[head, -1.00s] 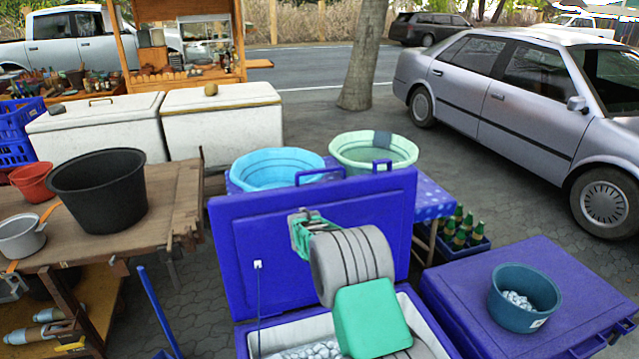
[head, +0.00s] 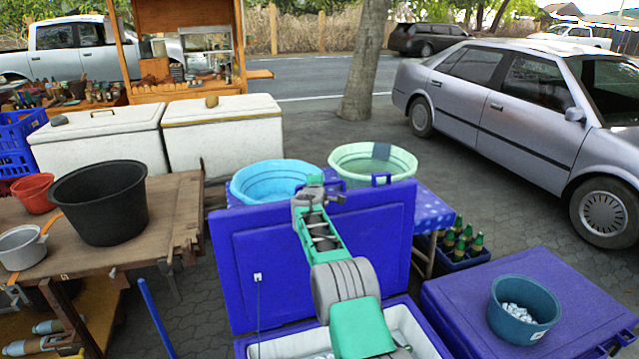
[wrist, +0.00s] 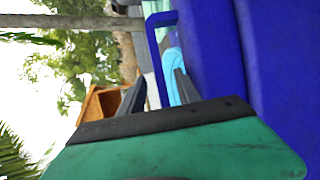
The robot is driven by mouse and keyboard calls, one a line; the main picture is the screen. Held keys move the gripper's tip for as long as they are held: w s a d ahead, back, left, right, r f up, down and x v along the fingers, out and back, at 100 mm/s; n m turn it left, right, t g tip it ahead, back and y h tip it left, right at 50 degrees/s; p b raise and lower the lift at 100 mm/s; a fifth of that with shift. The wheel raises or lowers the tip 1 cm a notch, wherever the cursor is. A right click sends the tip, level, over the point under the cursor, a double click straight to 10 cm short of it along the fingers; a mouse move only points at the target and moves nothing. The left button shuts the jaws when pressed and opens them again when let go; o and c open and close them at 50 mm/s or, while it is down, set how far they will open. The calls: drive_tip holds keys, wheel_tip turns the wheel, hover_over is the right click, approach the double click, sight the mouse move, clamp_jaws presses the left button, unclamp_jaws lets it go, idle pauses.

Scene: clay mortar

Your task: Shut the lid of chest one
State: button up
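The open blue chest (head: 432,335) stands in front of me, with a white inside and pale lumps like ice in it. In the wrist view, that handle (wrist: 152,55) and the lid (wrist: 215,60) show beyond my gripper's dark fingers (wrist: 160,90). The fingers are apart; I cannot tell whether they touch the handle.
A second blue chest (head: 460,285), shut, stands at the right with a teal bucket (head: 507,330) on it. Light blue (head: 240,190) and pale green (head: 345,165) tubs stand behind the lid. A wooden table (head: 165,215) with a black tub (head: 100,205) is at the left.

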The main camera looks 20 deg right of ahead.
drive_tip(key=shift+w+d+f, duration=0.25)
drive_tip(key=shift+w, duration=0.3)
clamp_jaws()
idle(1.2)
